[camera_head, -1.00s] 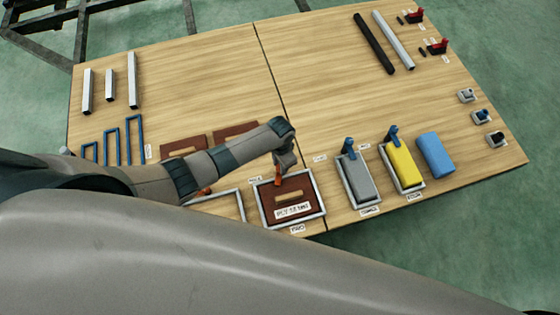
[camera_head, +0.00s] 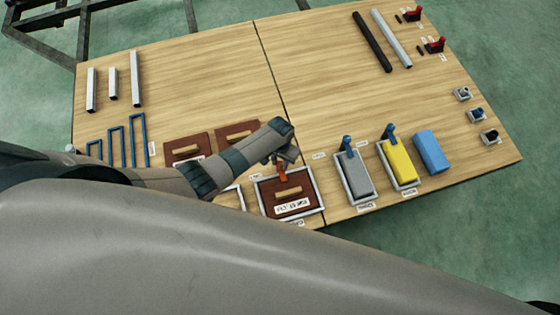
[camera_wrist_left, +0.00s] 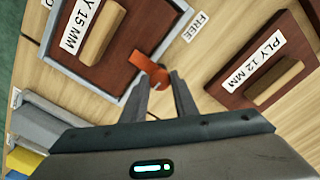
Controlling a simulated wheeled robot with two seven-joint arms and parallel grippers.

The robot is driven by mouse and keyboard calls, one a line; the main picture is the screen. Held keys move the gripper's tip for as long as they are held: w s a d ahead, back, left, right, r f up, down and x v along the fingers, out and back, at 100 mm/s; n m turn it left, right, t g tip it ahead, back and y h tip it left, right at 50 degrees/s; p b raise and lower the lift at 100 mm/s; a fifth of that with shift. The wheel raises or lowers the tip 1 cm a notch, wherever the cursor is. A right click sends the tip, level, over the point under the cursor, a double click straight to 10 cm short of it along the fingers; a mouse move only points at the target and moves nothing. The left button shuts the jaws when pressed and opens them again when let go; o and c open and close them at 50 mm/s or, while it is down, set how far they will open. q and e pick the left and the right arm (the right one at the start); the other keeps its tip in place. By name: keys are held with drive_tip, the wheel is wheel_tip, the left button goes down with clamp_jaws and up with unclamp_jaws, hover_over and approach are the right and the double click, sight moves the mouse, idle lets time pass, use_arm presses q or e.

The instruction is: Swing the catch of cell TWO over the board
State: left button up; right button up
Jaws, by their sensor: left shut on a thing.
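Cell TWO is a light grey frame (camera_head: 321,198) at the table's front middle, holding a brown board (camera_head: 302,188) with a wooden grip and a ply label. Its orange catch (camera_head: 282,173) is at the frame's back edge. In the left wrist view the catch (camera_wrist_left: 145,62) lies across the frame's rim, and one end appears to reach over the board's edge (camera_wrist_left: 125,48). My left gripper (camera_head: 284,163) is shut on the catch; its two fingers (camera_wrist_left: 160,82) also show in the wrist view. My right gripper is not in view.
A FREE label (camera_wrist_left: 195,27) lies beside the catch. Another brown board (camera_wrist_left: 262,60) lies close by. Frames with a grey block (camera_head: 355,175) and a yellow block (camera_head: 402,165) stand right, with upright blue catches. The table's back middle is clear.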

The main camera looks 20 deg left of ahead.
sight(280, 165)
use_arm(q)
drive_tip(key=o, duration=1.1)
drive_tip(key=shift+c, duration=0.2)
drive_tip(key=shift+r, duration=0.1)
drive_tip(key=shift+r, duration=0.5)
wheel_tip(280, 165, up, 16)
drive_tip(key=p, duration=0.1)
drive_tip(key=shift+r, duration=0.15)
drive_tip(key=shift+s, duration=0.1)
